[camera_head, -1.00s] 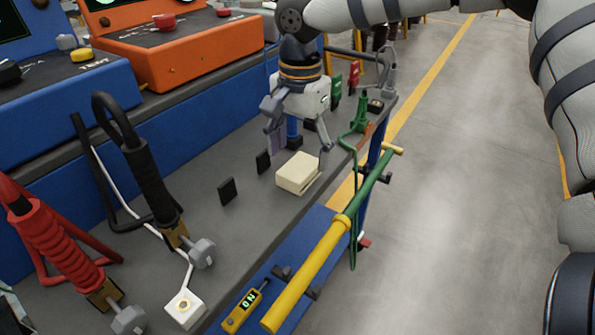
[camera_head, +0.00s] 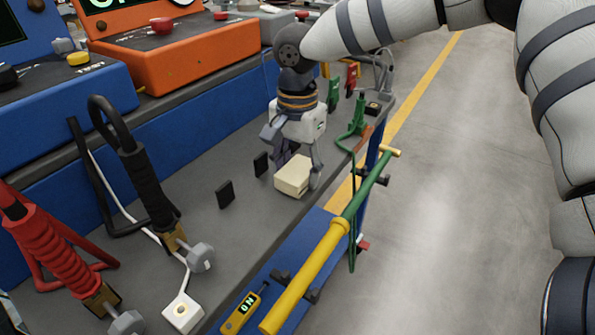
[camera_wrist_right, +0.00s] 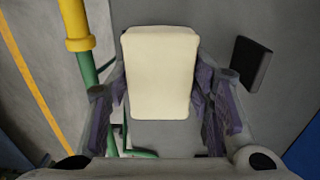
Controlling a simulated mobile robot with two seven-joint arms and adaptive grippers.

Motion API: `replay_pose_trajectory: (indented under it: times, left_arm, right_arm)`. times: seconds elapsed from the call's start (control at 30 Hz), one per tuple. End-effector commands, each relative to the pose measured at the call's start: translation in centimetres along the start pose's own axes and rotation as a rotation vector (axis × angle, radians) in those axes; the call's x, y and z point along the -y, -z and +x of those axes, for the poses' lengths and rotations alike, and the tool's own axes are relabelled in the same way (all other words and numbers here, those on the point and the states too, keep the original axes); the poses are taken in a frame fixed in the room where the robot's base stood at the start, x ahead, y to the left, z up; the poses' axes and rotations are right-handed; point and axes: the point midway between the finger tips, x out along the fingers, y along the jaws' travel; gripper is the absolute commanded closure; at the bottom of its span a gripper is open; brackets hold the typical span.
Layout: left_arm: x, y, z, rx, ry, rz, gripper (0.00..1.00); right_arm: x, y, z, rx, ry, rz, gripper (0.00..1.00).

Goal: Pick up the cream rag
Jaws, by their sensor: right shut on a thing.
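The cream rag (camera_head: 293,177) is a folded, block-like cream bundle on the grey bench top (camera_head: 232,232), near its right edge. My right gripper (camera_head: 298,172) points down over it from above. In the right wrist view the rag (camera_wrist_right: 160,75) lies between the two fingers of the right gripper (camera_wrist_right: 162,90), with one finger against each side. The right gripper is shut on the rag. The rag looks to be at bench height; I cannot tell whether it touches the bench. My left gripper is not in view.
A yellow and green pole (camera_head: 325,250) runs along the bench's right edge. Small black blocks (camera_head: 225,194) stand left of the rag. A black-handled tool (camera_head: 150,185) and a red coiled one (camera_head: 55,245) are nearer. Orange (camera_head: 185,52) and blue consoles line the back.

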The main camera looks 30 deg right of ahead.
Motion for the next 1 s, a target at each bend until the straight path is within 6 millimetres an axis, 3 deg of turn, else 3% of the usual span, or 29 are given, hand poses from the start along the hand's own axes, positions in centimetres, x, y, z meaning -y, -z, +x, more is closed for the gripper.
replay_pose_trajectory:
  times: [0.2,0.43,0.7,1.0]
  left_arm:
    - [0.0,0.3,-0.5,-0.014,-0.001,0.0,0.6]
    - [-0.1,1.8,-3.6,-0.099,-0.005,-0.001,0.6]
    - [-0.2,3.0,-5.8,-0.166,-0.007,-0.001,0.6]
    - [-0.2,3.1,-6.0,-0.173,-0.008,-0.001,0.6]
  right_arm:
    - [0.1,0.0,-3.5,-0.001,0.009,0.002,0.8]
    - [-4.1,-4.1,-10.6,-0.007,0.02,-0.004,0.8]
    - [-8.9,-8.9,-12.8,-0.004,0.011,-0.003,0.8]
    - [-9.9,-9.9,-12.9,0.0,0.001,0.001,0.8]
